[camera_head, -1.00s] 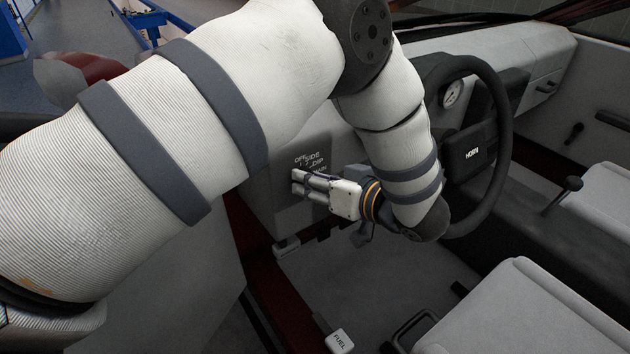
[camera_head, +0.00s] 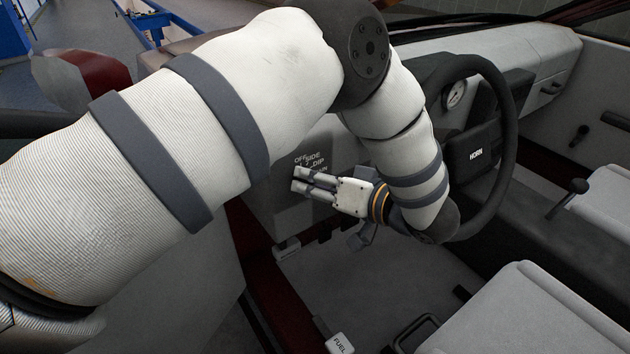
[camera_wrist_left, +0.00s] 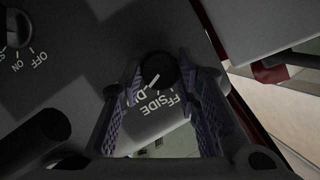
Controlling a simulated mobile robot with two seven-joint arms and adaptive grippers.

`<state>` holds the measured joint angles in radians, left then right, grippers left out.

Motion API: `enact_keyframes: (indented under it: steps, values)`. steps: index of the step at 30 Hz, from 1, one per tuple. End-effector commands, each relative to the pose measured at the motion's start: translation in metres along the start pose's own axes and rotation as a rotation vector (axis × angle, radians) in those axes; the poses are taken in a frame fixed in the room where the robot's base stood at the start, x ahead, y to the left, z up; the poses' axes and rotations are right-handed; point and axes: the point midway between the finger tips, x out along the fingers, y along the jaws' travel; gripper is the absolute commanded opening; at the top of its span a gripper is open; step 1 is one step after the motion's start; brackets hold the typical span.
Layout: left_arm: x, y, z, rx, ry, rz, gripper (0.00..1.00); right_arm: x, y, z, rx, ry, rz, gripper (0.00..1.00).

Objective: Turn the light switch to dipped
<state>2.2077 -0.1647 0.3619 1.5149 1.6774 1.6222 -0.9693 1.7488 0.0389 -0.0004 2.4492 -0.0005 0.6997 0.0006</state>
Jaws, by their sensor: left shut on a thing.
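The light switch (camera_wrist_left: 158,70) is a round black knob with a white pointer line, on the grey dash panel. In the left wrist view it sits between the two fingers of my left gripper (camera_wrist_left: 165,85), which is shut on it. The pointer faces the printed labels, toward the lower left near SIDE and the D of DIP; I cannot tell the exact label. In the head view my left gripper (camera_head: 300,181) reaches the panel (camera_head: 280,205) just below the OFF, SIDE and DIP lettering. Its fingers hide the knob there. My right gripper is not in view.
The steering wheel (camera_head: 508,150) with its HORN pad stands right of my left wrist. Another knob (camera_wrist_left: 18,30) marked OFF and ON is at the wrist view's upper left.

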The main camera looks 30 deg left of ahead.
Motion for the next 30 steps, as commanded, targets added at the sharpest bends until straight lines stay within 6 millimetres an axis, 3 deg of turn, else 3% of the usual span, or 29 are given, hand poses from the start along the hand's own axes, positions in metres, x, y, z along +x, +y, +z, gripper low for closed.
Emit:
enact_keyframes:
  steps: [2, 3, 5, 16, 24, 30]
  values:
    - [0.001, 0.000, 0.000, 0.000, -0.001, -0.002, 0.02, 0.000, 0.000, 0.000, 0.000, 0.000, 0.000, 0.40]
    - [0.001, 0.000, 0.000, 0.000, -0.001, -0.002, 0.37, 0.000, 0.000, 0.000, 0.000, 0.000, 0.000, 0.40]
    - [0.001, 0.000, 0.000, -0.001, -0.001, -0.002, 0.50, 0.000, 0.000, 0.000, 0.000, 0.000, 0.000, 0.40]
    - [-0.008, 0.001, 0.000, -0.001, 0.000, 0.002, 0.50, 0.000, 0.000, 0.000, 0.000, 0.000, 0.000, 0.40]
    - [-0.078, 0.001, 0.000, -0.002, 0.001, 0.003, 0.50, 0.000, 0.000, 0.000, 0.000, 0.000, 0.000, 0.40]
    - [-0.113, 0.000, 0.000, -0.002, 0.000, 0.000, 0.50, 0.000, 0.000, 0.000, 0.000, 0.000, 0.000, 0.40]
